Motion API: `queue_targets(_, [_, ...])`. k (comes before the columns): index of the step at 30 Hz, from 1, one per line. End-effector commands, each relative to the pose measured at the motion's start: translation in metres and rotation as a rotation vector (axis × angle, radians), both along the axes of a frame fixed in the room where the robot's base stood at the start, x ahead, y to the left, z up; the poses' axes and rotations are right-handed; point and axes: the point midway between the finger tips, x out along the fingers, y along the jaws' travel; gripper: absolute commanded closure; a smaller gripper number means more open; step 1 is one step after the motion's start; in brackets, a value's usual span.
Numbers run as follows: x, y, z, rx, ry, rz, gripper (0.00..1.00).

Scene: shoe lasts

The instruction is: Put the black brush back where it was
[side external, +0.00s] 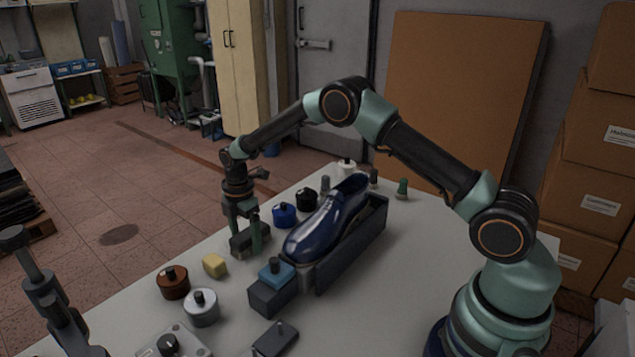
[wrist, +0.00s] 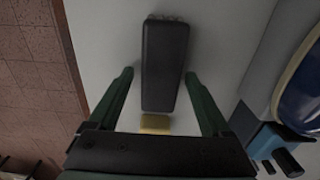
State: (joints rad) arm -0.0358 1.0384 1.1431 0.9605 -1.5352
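The black brush (side external: 241,243) lies on the pale table, left of the blue shoe; it also shows in the wrist view as a dark oblong (wrist: 165,62) with a bristly far end. My gripper (side external: 246,246) is low over it, pointing down. In the wrist view my gripper (wrist: 159,75) is open, with one finger on each side of the brush's long sides. A narrow gap shows on the left side; the right fingertip is very near the brush, and I cannot tell if it touches. The underside of the brush is hidden.
The blue shoe (side external: 322,227) rests in a dark open box (side external: 352,248). A blue-topped dark block (side external: 272,290) stands before it. A yellow sponge (side external: 215,265), brown tin (side external: 173,284) and silver tin (side external: 201,309) are nearby. Blue (side external: 284,214) and black (side external: 307,199) tins stand behind.

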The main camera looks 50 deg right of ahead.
Motion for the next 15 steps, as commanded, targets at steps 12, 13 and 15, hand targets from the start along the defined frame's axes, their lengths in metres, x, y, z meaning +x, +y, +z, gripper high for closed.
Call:
queue_targets(12, [0.001, 0.0, 0.023, 0.0, -0.004, 0.0, 0.17])
queue_targets(13, [0.001, 0.0, 0.029, 0.0, -0.005, 0.0, 0.17])
queue_targets(15, [0.001, 0.0, 0.043, 0.0, -0.006, 0.0, 0.17])
